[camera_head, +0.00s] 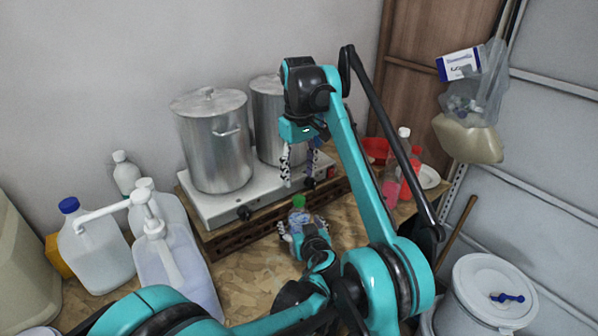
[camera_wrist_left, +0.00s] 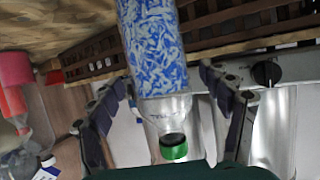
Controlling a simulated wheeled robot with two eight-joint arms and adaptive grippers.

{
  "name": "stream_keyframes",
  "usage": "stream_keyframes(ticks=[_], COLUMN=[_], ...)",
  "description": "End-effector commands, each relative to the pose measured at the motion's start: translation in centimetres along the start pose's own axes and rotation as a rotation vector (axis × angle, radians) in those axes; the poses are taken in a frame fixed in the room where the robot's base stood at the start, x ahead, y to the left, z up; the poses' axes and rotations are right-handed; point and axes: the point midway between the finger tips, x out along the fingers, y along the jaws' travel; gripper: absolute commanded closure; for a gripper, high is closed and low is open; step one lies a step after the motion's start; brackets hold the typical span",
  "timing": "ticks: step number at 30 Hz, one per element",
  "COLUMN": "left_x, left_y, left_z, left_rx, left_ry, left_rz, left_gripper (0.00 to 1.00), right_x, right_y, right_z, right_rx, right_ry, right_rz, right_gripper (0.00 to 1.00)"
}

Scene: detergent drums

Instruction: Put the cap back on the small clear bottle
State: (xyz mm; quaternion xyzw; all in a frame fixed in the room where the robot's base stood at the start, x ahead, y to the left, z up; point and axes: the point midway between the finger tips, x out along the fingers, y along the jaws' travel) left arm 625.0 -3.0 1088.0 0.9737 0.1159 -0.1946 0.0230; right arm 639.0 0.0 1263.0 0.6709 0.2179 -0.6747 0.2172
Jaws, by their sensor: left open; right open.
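A small clear bottle with a blue-and-white patterned label (camera_head: 298,217) stands on the table in front of the hotplate. A green cap (camera_head: 299,201) is at its neck; how firmly it is seated cannot be told. In the left wrist view the bottle (camera_wrist_left: 153,45) appears upside down, its green cap (camera_wrist_left: 173,148) at the bottom. My left gripper (camera_head: 302,224) is open, with its fingers on either side of the bottle and gaps beside it in the left wrist view (camera_wrist_left: 162,80). My right gripper (camera_head: 299,180) is open and empty, pointing down above the bottle.
Two steel pots (camera_head: 217,145) stand on the hotplate (camera_head: 228,203) behind. A pump bottle (camera_head: 172,260) and a blue-capped jug (camera_head: 97,252) stand left. Pink-red bottles (camera_head: 391,186) stand right. A white lidded bucket (camera_head: 480,285) is at lower right. Bare table lies left of my left gripper.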

Motion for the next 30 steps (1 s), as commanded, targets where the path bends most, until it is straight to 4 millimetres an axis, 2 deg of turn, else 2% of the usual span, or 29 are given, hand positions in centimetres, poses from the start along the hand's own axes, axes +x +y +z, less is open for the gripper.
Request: stream_keyframes(ticks=[9,15,20,30], left_x=[-6.8,-9.7,-10.6,-10.6], left_y=[0.1,0.1,0.0,0.0], left_z=[0.1,0.0,0.1,0.0], left_rx=[0.002,0.002,0.0,0.0], left_ry=[0.0,0.0,0.0,0.001], left_rz=[0.004,0.003,0.001,0.001], left_gripper=[0.21,0.21,0.21,0.21], right_x=[0.0,0.0,0.0,0.0], right_y=[0.0,0.0,0.0,0.0], right_z=[0.0,0.0,0.0,0.0], right_rx=[0.0,0.0,0.0,0.0], right_ry=[0.0,0.0,0.0,0.0], right_rz=[0.0,0.0,0.0,0.0], right_gripper=[0.48,0.48,0.48,0.48])
